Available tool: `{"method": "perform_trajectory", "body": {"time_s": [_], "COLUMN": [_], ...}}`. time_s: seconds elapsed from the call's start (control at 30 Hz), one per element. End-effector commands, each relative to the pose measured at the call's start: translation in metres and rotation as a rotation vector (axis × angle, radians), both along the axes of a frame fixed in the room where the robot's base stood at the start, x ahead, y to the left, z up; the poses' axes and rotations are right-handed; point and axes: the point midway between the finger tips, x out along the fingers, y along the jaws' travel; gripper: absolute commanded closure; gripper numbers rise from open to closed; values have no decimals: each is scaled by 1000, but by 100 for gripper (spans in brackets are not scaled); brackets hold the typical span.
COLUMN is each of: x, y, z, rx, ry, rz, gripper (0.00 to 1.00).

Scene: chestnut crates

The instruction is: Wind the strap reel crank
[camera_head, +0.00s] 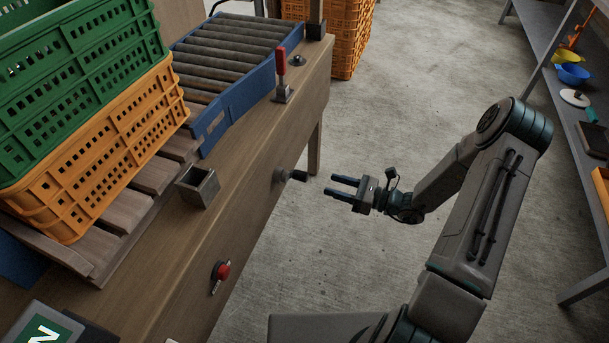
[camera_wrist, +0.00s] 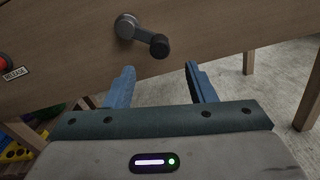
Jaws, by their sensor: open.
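The strap reel crank (camera_head: 289,176) is on the front face of the wooden bench, a grey metal hub with a short arm and a dark knob. In the wrist view the crank (camera_wrist: 143,35) shows from its hub at upper left to the dark knob at lower right. My gripper (camera_head: 334,186) is open and empty, its two fingers pointing at the crank with a small gap before the knob. In the wrist view my gripper (camera_wrist: 160,75) has its fingertips just below the knob, one on either side of it in the picture. The reel itself is not visible.
The wooden bench (camera_head: 240,215) carries a roller conveyor (camera_head: 232,45), stacked green (camera_head: 80,80) and orange (camera_head: 100,150) crates, a small metal box (camera_head: 198,187) and a red-handled lever (camera_head: 281,75). A red button (camera_head: 222,271) is on the bench front. Concrete floor is clear; a shelf (camera_head: 585,285) stands right.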

Motion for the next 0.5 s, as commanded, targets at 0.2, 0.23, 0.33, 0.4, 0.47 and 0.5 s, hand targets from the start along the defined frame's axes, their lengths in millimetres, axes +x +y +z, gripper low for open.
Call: {"method": "perform_trajectory", "body": {"time_s": [0.2,0.23,0.33,0.4,0.47,0.5], "x": [17,19,25,29,31,33], "y": [47,52,69,77,83,86], "z": [-2,-2,-2,-2,-1,-1], "rx": [0,0,0,-1,-1,-1], "ry": [-2,-2,-2,-2,-2,-2], "rz": [6,6,6,5,6,5], "gripper": [50,50,50,50,50,50]}}
